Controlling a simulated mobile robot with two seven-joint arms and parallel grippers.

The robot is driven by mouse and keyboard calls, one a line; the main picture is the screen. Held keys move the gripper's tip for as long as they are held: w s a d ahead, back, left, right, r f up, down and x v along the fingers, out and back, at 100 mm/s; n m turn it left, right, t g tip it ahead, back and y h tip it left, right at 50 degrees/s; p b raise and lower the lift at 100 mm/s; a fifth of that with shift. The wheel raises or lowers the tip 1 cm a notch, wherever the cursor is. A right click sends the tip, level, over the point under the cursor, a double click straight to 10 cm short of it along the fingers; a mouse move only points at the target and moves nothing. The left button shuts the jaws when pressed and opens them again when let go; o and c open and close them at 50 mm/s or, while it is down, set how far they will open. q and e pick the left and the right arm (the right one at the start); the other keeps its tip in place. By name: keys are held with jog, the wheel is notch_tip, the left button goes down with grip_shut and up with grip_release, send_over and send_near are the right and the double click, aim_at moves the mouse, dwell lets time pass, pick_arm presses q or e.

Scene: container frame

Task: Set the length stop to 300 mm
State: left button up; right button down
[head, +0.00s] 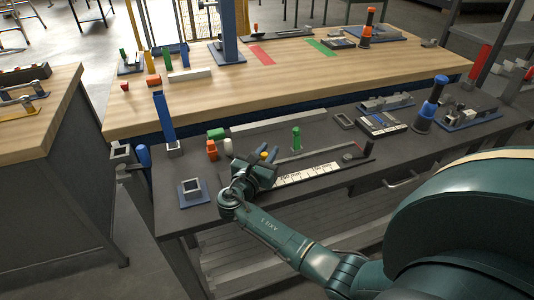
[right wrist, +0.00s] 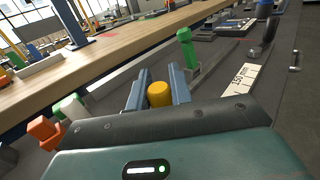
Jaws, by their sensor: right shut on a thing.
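The length stop lies along the dark front bench, with a white numbered scale strip (head: 308,174) on a dark rail. In the right wrist view, a scale label (right wrist: 240,78) seems to read 150; the other numbers are too small or hidden. My right gripper (head: 267,157) is over the left part of the scale. In the right wrist view its two blue-grey fingers (right wrist: 158,88) are shut on a yellow knob (right wrist: 159,95). The gripper hides the stop below the knob and the scale under it. My left gripper is not in view.
A green upright post (head: 296,138) stands just behind the scale. Orange (head: 212,150) and white (head: 228,147) pieces stand left of the gripper. A blue-handled tool (head: 432,103) stands at the right. A framed blue plate (head: 192,190) lies at the front left.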

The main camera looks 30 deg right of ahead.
jog(key=c, duration=1.3)
grip_release()
jog(key=shift+o, duration=0.2)
jog(key=shift+a, duration=0.1)
jog(key=b+v, duration=0.1)
jog(key=v, duration=1.2)
